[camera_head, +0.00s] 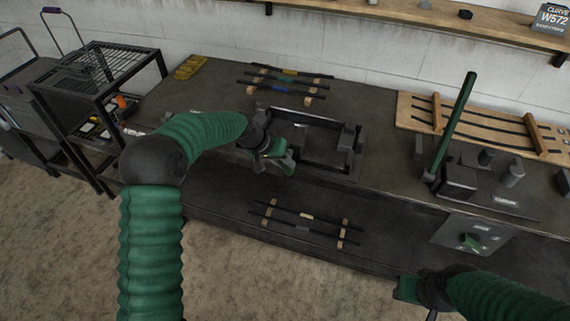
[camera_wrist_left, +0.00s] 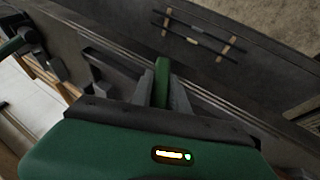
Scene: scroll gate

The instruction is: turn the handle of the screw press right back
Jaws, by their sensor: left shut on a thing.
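The screw press (camera_head: 357,140) is a dark frame with an open middle, lying on the bench top. My left gripper (camera_head: 284,160) is at its front left side. In the left wrist view the green handle (camera_wrist_left: 162,80) stands between the two grey fingers of my left gripper (camera_wrist_left: 162,96), which are shut on it. The handle's lower part is hidden by the gripper body. In the head view the handle is mostly hidden by the gripper. My right gripper (camera_head: 408,290) is low at the bottom right, away from the press; its jaws are not clear.
A lever machine with a tall green lever (camera_head: 456,120) stands on the bench right of the press. Below it is a panel (camera_head: 450,229) with a green knob (camera_head: 470,242). Racks of thin rods (camera_head: 290,74) lie behind the press. A wire cart (camera_head: 95,68) stands at left.

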